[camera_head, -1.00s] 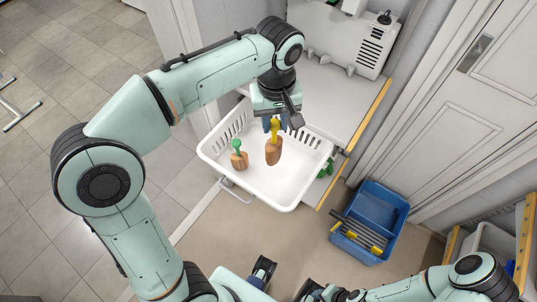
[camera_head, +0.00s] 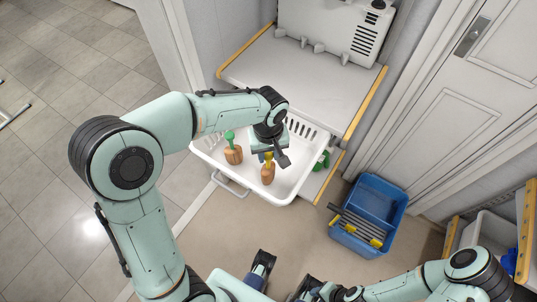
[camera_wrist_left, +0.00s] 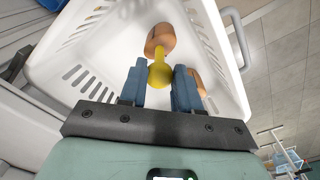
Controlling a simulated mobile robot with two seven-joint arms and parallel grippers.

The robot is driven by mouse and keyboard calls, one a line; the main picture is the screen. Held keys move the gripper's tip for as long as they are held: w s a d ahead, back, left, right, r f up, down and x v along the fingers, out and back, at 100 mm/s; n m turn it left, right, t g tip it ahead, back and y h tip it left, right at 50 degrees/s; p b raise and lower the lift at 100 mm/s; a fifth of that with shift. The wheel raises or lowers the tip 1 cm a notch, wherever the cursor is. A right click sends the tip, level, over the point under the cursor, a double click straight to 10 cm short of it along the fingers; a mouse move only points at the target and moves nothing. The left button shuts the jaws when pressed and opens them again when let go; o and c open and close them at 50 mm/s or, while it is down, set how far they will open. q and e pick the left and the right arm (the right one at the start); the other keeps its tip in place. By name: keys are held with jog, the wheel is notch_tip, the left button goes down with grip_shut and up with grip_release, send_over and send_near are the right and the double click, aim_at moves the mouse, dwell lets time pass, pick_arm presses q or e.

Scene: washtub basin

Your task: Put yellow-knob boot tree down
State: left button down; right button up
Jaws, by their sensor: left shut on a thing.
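The yellow-knob boot tree (camera_head: 268,174) has a brown wooden body and a yellow knob and stem. My left gripper (camera_head: 267,155) is shut on its yellow knob (camera_wrist_left: 160,75). The boot tree hangs inside the white basin (camera_head: 285,196), right of the green-knob boot tree (camera_head: 233,155); I cannot tell whether it touches the basin floor. In the left wrist view, a second wooden body (camera_wrist_left: 198,82) shows partly behind the right finger. My right gripper (camera_head: 311,288) is partly seen at the bottom of the head view, its jaws unclear.
The basin has slotted side walls. A grey shelf (camera_head: 310,75) with yellow edging stands behind it. A blue crate (camera_head: 390,203) with dark bars stands on the floor to the right. Free basin floor lies around the boot tree.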

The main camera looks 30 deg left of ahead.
pick_arm(q)
jog(key=shift+f, duration=0.6)
jog(key=shift+f, duration=0.15)
jog(key=c, duration=0.8)
grip_release()
jog(key=shift+r, duration=0.55)
notch_tip(320, 180, up, 11)
jog(key=shift+s+d+r+p, duration=0.1)
jog(key=shift+s+r+p, duration=0.1)
jog(key=shift+p, duration=0.75)
